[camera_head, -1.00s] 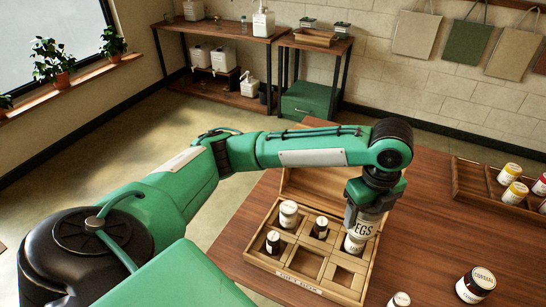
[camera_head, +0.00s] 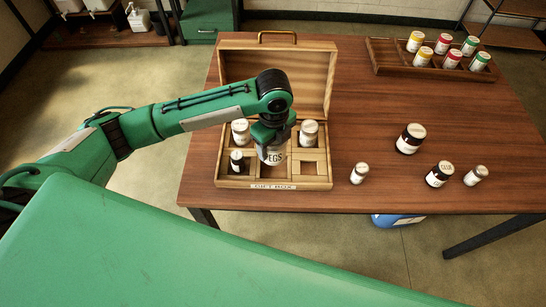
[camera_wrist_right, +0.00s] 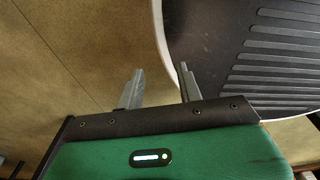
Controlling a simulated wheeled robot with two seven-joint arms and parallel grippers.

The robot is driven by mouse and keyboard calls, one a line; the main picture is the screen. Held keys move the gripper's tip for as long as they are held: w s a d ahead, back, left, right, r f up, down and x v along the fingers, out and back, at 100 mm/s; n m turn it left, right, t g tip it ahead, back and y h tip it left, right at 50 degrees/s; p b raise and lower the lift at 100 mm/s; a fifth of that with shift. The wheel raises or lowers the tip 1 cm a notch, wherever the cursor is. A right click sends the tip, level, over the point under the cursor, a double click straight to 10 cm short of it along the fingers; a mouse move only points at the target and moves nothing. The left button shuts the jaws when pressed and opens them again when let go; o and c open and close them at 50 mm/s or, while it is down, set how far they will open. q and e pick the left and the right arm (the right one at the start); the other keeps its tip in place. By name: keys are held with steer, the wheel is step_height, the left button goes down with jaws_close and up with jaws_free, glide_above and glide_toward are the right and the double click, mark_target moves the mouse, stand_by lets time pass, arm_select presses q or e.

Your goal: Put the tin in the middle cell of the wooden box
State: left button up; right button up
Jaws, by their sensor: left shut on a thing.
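My left gripper (camera_head: 270,137) is shut on a pale tin (camera_head: 275,156) whose label reads "EGS" where visible. They are over the middle column of the open wooden box (camera_head: 224,184), marked "GIFT BOX". I cannot tell whether the tin's base is inside a cell or above it. The gripper and tin hide the back middle cell and much of the front middle one. My right gripper (camera_wrist_right: 160,70) is open and empty in the right wrist view.
In the box, white jars stand back left (camera_head: 240,133) and back right (camera_head: 309,134), and a dark bottle (camera_head: 237,162) front left. The front right cell (camera_head: 309,168) shows a wooden insert. Several loose jars (camera_head: 409,139) stand right. A rack (camera_head: 391,66) is behind.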

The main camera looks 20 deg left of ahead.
arm_select(q)
step_height(320, 180, down, 3)
steer(key=shift+r, duration=0.2)
steer(key=shift+f, duration=0.55)
step_height(320, 180, down, 4)
steer(key=shift+r+p, duration=0.1)
steer(key=shift+p, duration=0.2)
arm_select(e)
steer(key=shift+s+a+r, duration=0.2)
steer(key=shift+a+r, duration=0.15)
steer(key=shift+a, duration=0.1)
arm_select(q)
steer(key=o, duration=1.1)
arm_select(e)
steer(key=shift+d, duration=0.3)
